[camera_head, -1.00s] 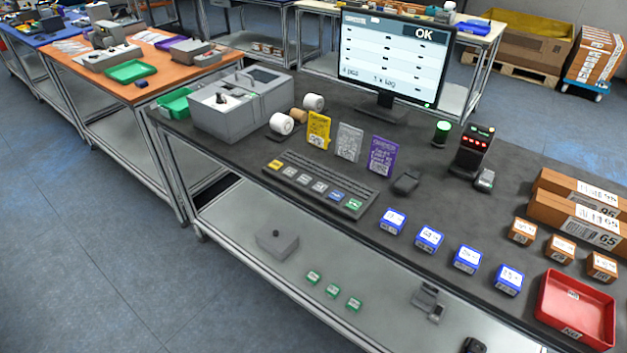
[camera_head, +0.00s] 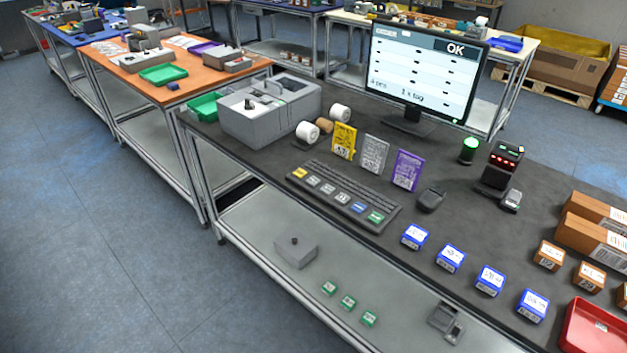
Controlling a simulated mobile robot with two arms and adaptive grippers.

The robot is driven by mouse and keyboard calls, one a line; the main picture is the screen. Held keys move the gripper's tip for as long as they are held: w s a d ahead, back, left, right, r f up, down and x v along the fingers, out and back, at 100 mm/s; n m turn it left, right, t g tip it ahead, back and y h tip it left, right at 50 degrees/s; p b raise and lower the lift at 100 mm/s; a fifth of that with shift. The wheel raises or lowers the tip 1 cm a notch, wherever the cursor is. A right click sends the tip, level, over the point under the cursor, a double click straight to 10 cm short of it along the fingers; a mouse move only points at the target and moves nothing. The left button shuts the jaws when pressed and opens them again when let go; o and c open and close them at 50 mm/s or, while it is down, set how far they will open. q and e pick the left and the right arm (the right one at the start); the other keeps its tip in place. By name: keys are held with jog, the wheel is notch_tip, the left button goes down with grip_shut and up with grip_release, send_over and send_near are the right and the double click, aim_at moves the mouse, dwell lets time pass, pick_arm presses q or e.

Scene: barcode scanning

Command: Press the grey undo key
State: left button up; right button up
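A dark key strip (camera_head: 340,202) lies near the front edge of the dark workbench. It has one yellow key (camera_head: 299,173) at its left end, then three grey keys (camera_head: 328,189), a blue key (camera_head: 359,208) and a green key (camera_head: 376,217) at its right end. The key labels are too small to read, so I cannot tell which grey key is undo. Neither of my grippers is in view.
Yellow, grey and purple cards (camera_head: 374,154) stand behind the strip. A dark mouse-like device (camera_head: 431,199) and several blue boxes (camera_head: 451,259) are to its right. A monitor (camera_head: 422,70) showing OK and a grey machine (camera_head: 268,125) stand farther back.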

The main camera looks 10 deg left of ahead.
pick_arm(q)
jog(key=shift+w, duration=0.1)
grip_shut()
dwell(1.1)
